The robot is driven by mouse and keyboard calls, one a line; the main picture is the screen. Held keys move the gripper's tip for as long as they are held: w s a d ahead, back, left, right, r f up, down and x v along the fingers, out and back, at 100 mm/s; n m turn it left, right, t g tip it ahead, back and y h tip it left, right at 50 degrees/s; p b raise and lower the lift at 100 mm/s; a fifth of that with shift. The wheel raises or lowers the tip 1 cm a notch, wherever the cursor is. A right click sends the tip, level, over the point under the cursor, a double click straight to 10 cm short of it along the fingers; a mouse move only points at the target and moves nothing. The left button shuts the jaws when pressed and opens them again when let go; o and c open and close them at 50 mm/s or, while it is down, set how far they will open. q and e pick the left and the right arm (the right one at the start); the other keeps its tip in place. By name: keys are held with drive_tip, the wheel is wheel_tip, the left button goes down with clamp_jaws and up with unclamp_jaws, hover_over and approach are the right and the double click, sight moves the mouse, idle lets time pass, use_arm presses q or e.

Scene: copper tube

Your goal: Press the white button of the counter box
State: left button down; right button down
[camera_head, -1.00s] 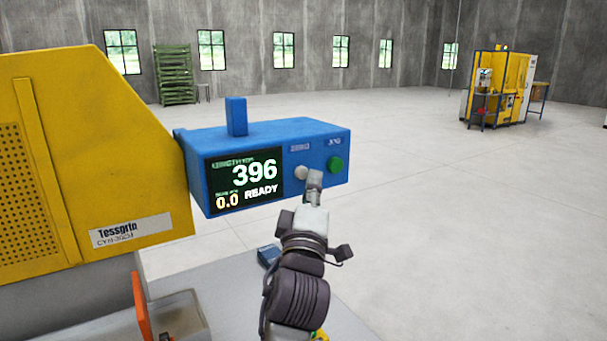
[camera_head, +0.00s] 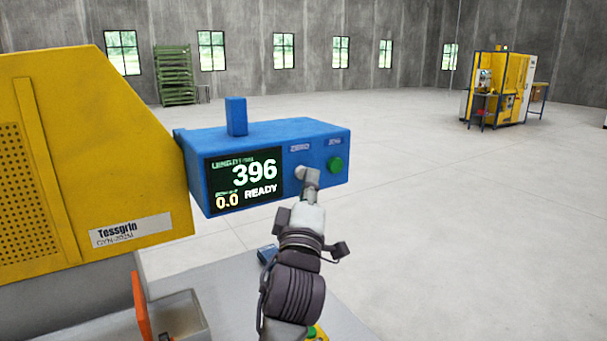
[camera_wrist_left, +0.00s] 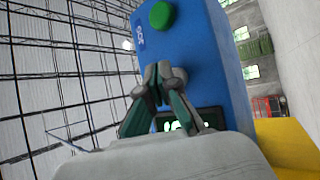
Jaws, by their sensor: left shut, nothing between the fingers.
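The blue counter box (camera_head: 225,143) is mounted beside the yellow machine. Its display (camera_head: 244,181) reads 396, 0.0 and READY. The white button (camera_head: 300,172) sits under the ZERO label, left of the green button (camera_head: 335,164). My left gripper (camera_head: 310,178) is shut and empty, its tips right at the white button and covering part of it. Whether they touch it I cannot tell. My right gripper is not in view.
The yellow machine (camera_head: 110,130) stands at the left, above a grey table (camera_head: 230,290) with an orange part (camera_head: 141,305) and a tray (camera_head: 185,310). A small blue object (camera_head: 267,254) lies below the box. Open floor lies to the right.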

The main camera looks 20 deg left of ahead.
use_arm(q)
drive_tip(key=shift+w+a, duration=0.35)
drive_tip(key=shift+a, duration=0.05)
idle(0.5)
idle(0.4)
drive_tip(key=shift+s+d+b, duration=0.3)
drive_tip(key=shift+s+d, duration=0.3)
drive_tip(key=shift+d, duration=0.1)
